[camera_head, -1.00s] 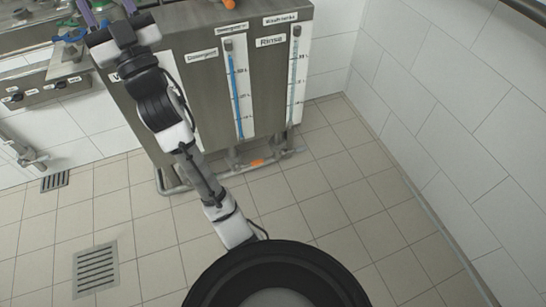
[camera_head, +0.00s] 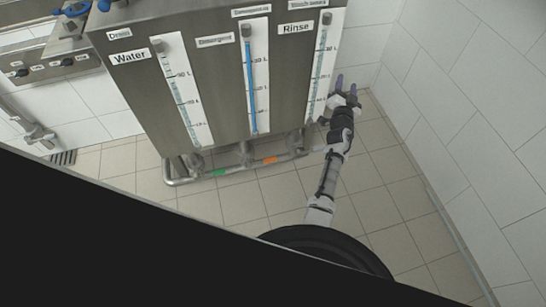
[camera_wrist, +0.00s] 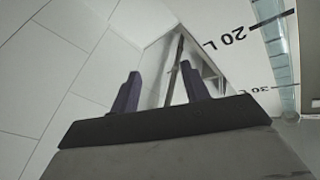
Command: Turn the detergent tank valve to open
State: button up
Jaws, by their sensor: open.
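The detergent tank shows as the middle gauge panel (camera_head: 256,80) with a blue column and a "Detergent" label, on the front of the steel tank cabinet (camera_head: 120,75). Below it a grey valve fitting (camera_head: 245,152) joins the low pipe. An orange piece (camera_head: 270,160) sits on the pipe just right of it; I cannot tell if it is the valve's handle. My gripper (camera_head: 346,86) is open and empty beside the cabinet's right end, apart from the valve. In the wrist view its purple fingers (camera_wrist: 158,85) stand apart with nothing between them.
The water gauge (camera_head: 185,95) is on the left and the rinse gauge (camera_head: 322,65) on the right. A green piece (camera_head: 219,172) is farther left on the pipe. The tiled wall (camera_head: 465,110) bounds the right. The floor (camera_head: 240,205) before the pipe is clear.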

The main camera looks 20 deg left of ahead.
jog(key=s+a+f+g+y, duration=0.3)
jog(key=s+f+y, duration=0.1)
jog(key=f, duration=0.7)
jog(key=s+a+f+g+y, duration=0.25)
jog(key=s+f, duration=0.25)
jog(key=f, duration=0.6)
jog(key=s+a+f+m+g+y, duration=0.2)
jog(key=s+a+f+g+y, duration=0.35)
jog(key=s+f, duration=0.65)
jog(key=b+x, duration=0.2)
jog(key=x, duration=0.2)
jog(key=b+x, duration=0.6)
jog(key=x, duration=0.1)
jog(key=shift+s+a+r, duration=0.15)
jog(key=shift+s+a, duration=0.05)
jog(key=shift+a, duration=0.35)
jog(key=shift+w+a+h+b, duration=0.3)
jog(key=shift+a, duration=0.2)
jog(key=shift+r, duration=0.1)
jog(key=shift+c, duration=0.4)
grip_shut()
